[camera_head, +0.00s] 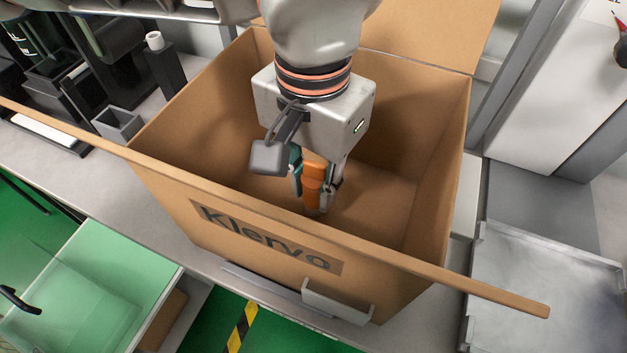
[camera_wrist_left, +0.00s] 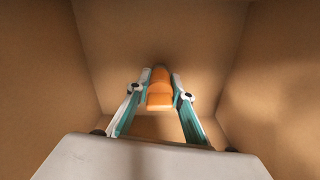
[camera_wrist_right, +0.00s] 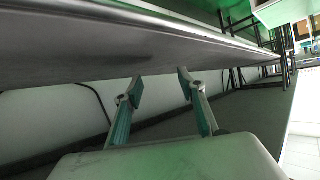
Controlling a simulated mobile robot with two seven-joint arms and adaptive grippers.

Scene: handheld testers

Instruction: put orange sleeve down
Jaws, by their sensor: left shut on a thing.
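The orange sleeve (camera_head: 314,178) is between the fingers of my left gripper (camera_head: 314,190), inside the open cardboard box (camera_head: 225,215). In the left wrist view the sleeve (camera_wrist_left: 160,90) sits between both fingertips of the left gripper (camera_wrist_left: 160,88), which is shut on it. The box walls and floor surround it. I cannot tell whether the sleeve touches the box floor. My right gripper (camera_wrist_right: 158,90) shows only in its own wrist view. Its fingers are apart with nothing between them, below the edge of a grey surface (camera_wrist_right: 150,45).
The box stands on a grey bench (camera_head: 60,170) with its flaps folded outward. A grey tray (camera_head: 545,290) lies to the right. Black holders (camera_head: 85,75) and a small grey bin (camera_head: 117,124) stand at the left. A green-topped drawer unit (camera_head: 90,275) is at the lower left.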

